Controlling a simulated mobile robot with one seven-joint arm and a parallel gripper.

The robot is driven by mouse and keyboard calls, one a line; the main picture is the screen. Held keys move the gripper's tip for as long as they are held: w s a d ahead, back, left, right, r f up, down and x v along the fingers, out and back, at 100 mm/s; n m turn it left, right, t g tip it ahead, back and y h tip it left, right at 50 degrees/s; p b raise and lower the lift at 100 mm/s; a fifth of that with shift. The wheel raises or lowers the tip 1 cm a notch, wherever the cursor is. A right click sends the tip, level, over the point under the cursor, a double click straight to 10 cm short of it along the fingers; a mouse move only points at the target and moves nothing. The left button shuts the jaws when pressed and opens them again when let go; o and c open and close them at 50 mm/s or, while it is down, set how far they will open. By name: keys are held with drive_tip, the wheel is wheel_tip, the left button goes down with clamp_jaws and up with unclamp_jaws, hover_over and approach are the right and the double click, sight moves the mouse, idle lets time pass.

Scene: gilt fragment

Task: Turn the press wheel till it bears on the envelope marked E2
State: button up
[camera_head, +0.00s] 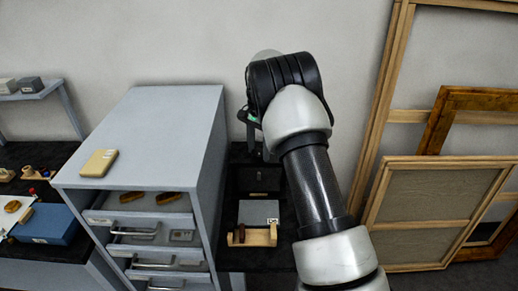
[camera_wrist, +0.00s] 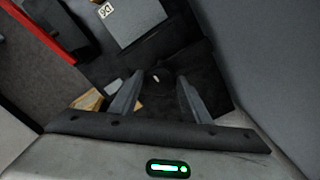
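I cannot make out a press wheel or an envelope marked E2 in either view. In the wrist view my gripper (camera_wrist: 160,88) has its two fingers spread apart, with nothing visible held between them. A dark box (camera_wrist: 158,60) with a small pale mark lies in view beyond the fingers. In the head view a dark box (camera_head: 258,180) stands on the low dark surface against the wall, left of my arm. My gripper is mostly hidden behind the arm there.
A grey drawer cabinet (camera_head: 165,115) stands left of my arm, its upper drawer (camera_head: 135,217) open. A tan block (camera_head: 99,163) lies on top. A grey labelled box (camera_head: 258,212) sits in front of the dark box. Wooden frames (camera_head: 440,163) lean at right.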

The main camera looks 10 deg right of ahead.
sight(259, 152)
drive_tip(key=shift+o, duration=1.2)
drive_tip(key=shift+r, duration=0.2)
wheel_tip(259, 152, up, 17)
